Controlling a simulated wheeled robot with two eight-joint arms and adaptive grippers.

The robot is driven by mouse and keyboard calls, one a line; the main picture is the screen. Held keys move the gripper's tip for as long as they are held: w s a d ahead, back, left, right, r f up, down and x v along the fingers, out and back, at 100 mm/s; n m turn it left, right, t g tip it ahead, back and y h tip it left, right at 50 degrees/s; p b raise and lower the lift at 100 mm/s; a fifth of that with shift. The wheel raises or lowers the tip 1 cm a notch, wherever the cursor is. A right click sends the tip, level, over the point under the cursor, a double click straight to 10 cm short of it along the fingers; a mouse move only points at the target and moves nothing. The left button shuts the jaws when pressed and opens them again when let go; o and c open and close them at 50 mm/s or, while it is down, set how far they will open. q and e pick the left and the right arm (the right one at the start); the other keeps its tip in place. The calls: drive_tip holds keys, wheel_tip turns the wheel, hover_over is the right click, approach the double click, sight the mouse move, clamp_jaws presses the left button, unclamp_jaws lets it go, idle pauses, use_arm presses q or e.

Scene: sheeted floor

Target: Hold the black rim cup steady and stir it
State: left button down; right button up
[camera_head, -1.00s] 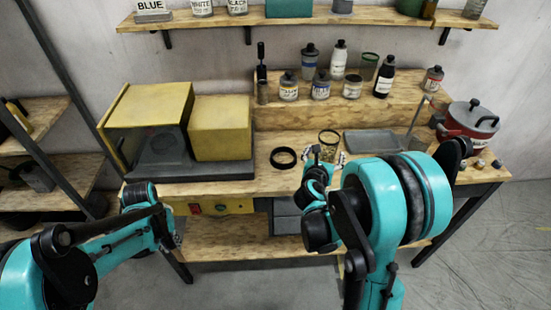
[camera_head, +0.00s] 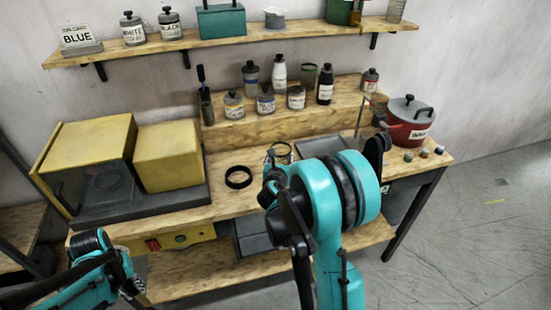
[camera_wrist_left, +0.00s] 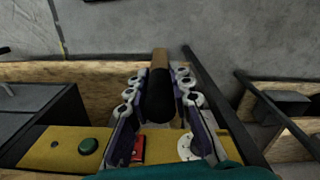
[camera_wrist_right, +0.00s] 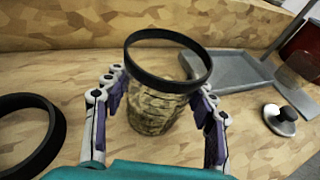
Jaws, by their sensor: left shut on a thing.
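The black rim cup (camera_wrist_right: 152,110) is a clear jar with mottled green-brown contents. It stands upright on the bench in the right wrist view, and its rim shows in the head view (camera_head: 281,150). My right gripper (camera_wrist_right: 163,105) is open, with one finger on each side of the cup; I cannot tell whether they touch it. My left gripper (camera_wrist_left: 160,85) is shut on a stick-like tool (camera_wrist_left: 159,97) with a black part and a brown end. It is low at the left, in front of the bench and away from the cup; the head view hardly shows its fingers.
A loose black ring (camera_head: 238,177) lies left of the cup. A grey tray (camera_wrist_right: 228,72) is close behind and right of it. A red pot (camera_head: 408,122) stands at the right end. Bottles (camera_head: 279,72) line the riser. A yellow box (camera_head: 92,155) fills the bench's left.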

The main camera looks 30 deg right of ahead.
use_arm(q)
drive_tip(key=c, duration=2)
unclamp_jaws()
clamp_jaws()
use_arm(e)
drive_tip(key=o, duration=1.4)
